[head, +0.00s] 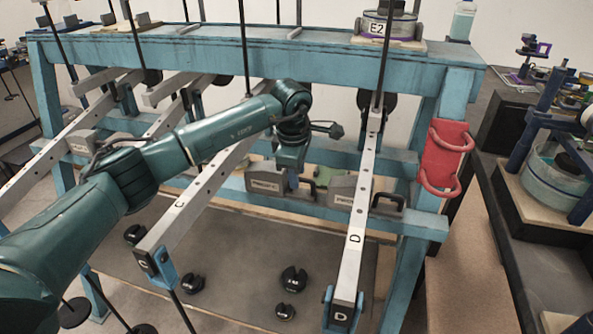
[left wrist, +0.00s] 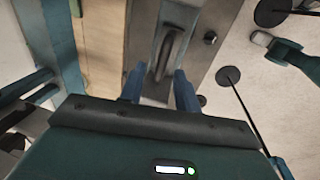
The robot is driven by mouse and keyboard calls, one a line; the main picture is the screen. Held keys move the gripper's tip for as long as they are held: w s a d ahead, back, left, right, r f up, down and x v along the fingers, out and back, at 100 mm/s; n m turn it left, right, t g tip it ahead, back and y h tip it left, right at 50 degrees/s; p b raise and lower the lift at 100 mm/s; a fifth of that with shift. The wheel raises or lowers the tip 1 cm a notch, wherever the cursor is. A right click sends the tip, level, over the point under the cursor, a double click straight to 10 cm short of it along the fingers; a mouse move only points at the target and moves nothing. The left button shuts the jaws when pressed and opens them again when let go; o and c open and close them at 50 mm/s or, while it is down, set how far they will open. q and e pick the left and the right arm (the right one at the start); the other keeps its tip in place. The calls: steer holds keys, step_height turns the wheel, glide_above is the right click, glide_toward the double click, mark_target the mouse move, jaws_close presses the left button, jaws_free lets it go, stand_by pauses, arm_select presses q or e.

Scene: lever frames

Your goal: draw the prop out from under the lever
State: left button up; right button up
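My left gripper (head: 292,170) points down at the grey block marked as a prop for C (head: 266,181), under the beam of lever C (head: 190,206). In the left wrist view the blue fingers of this gripper (left wrist: 160,82) stand apart, with a dark upright handle (left wrist: 169,54) ahead of and partly between them. Neither finger clearly touches the handle. A second grey prop block (head: 349,192) with a black handle (head: 388,202) stands by lever D (head: 357,215). My right gripper is not in view.
The blue frame (head: 330,68) carries several levers, with hanging rods in front. A red handled piece (head: 444,157) hangs on the right post. Black slotted weights (head: 293,279) lie on the grey floor panel. A bench with a tub (head: 553,176) stands at the right.

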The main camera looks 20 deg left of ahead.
arm_select(q)
steer(key=shift+r, duration=0.1)
step_height(320, 180, up, 13)
steer(key=s, duration=0.2)
steer(key=shift+s+b, duration=0.3)
stand_by(0.3)
